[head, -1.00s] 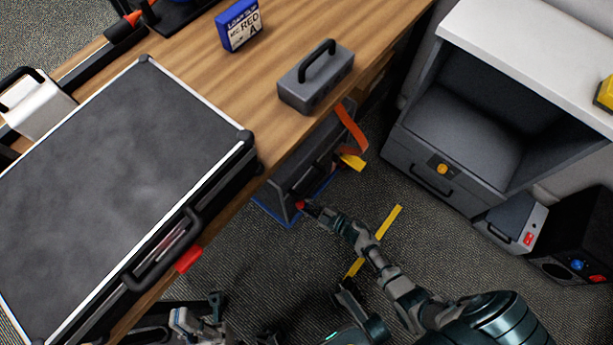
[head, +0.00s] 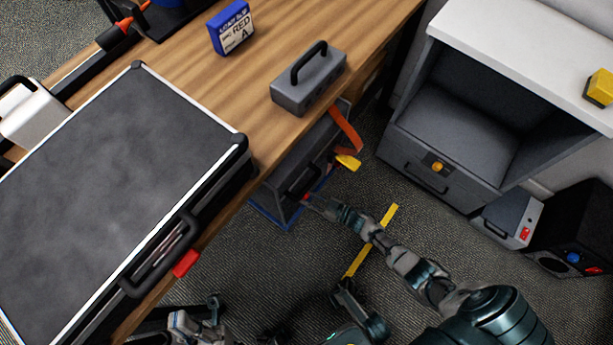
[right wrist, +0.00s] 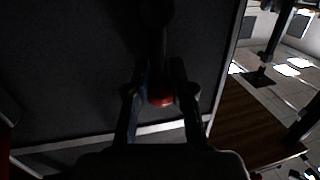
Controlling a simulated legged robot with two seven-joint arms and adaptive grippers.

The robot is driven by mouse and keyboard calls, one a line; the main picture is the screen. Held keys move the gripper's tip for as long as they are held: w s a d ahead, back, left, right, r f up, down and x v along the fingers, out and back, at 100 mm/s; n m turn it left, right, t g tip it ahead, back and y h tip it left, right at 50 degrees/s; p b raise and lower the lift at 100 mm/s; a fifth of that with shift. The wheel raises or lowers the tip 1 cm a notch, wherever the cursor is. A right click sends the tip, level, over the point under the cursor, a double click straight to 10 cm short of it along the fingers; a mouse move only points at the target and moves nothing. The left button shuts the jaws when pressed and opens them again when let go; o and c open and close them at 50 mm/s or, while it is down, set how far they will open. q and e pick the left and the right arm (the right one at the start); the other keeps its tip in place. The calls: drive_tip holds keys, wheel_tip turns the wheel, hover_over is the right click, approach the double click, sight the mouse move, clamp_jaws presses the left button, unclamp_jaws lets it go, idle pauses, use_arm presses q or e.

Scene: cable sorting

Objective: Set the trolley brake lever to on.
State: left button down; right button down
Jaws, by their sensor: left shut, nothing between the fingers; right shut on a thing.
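The brake lever shows in the right wrist view as a dark shaft with a red knob (right wrist: 160,98) at its end. My right gripper (right wrist: 157,92) has its fingers closed on either side of that knob. In the head view my right gripper (head: 311,201) reaches a red spot at the low grey unit (head: 270,190) with a blue base edge, under the table. The lever's shaft and setting are too small and dark to read there. My left gripper (head: 205,315) is shut and empty at the bottom, below the black case.
The wooden table (head: 190,60) holds a large black case (head: 100,160), a grey handled box (head: 310,85) and a blue labelled box (head: 232,28). An orange strap (head: 345,128) hangs near my right gripper. A grey cabinet (head: 440,170) stands at right.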

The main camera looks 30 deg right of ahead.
drive_tip(key=shift+w+r, duration=0.35)
drive_tip(key=shift+r, duration=0.15)
drive_tip(key=c, duration=0.9)
unclamp_jaws()
drive_tip(key=shift+d, duration=0.1)
drive_tip(key=shift+f, duration=0.1)
drive_tip(key=shift+s+f, duration=0.1)
drive_tip(key=shift+s, duration=0.05)
drive_tip(key=shift+s, duration=0.1)
drive_tip(key=v, duration=1.1)
drive_tip(key=shift+s+d, duration=0.25)
drive_tip(key=shift+d, duration=0.05)
